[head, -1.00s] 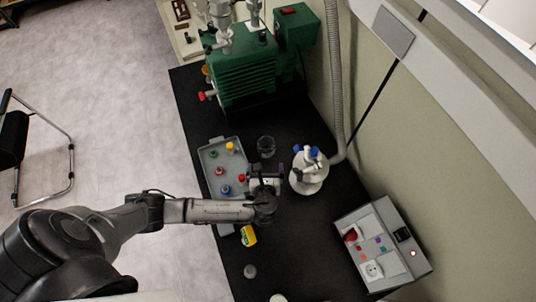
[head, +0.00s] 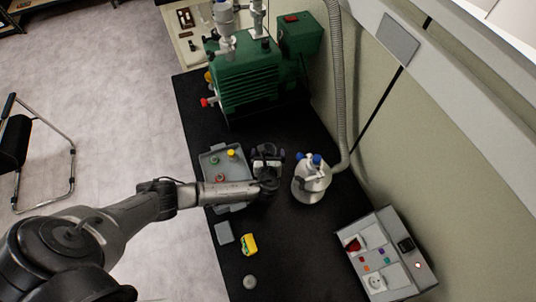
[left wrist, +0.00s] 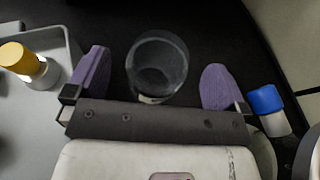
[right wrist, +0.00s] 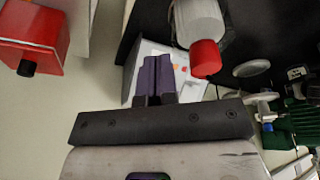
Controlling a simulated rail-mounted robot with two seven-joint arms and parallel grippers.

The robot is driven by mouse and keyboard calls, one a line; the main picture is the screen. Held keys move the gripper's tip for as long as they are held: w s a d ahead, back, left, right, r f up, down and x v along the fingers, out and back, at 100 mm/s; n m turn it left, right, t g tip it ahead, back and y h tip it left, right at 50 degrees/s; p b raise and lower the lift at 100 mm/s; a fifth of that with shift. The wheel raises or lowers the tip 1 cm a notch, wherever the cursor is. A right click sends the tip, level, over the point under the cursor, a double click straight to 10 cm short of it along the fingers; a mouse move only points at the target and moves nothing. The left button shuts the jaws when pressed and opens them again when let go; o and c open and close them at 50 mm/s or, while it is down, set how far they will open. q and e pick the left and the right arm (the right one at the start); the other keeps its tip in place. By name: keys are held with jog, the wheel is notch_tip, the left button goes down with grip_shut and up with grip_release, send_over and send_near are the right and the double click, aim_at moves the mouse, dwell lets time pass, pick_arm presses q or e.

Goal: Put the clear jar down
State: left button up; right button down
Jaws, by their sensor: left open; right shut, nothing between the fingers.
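The clear jar (left wrist: 157,66) stands upright on the black bench top, seen from above in the left wrist view. My left gripper (left wrist: 155,80) is open, with one purple finger on each side of the jar and a visible gap on both sides. In the head view my left gripper (head: 267,158) is over the jar's place, between the grey tray and the white flask, and largely hides the jar. My right gripper (right wrist: 157,78) is shut and empty in the right wrist view, away from the jar.
The grey tray (head: 207,160) with several small capped vials is left of the jar. The white flask (head: 311,183) with blue caps is close on the right. A green pump (head: 245,85) stands behind. A yellow item (head: 249,244) and a control box (head: 352,262) are nearer the front.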

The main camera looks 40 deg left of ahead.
pick_arm(q)
jog(key=shift+x, duration=1.1)
jog(key=shift+s, duration=0.1)
jog(key=c, duration=1)
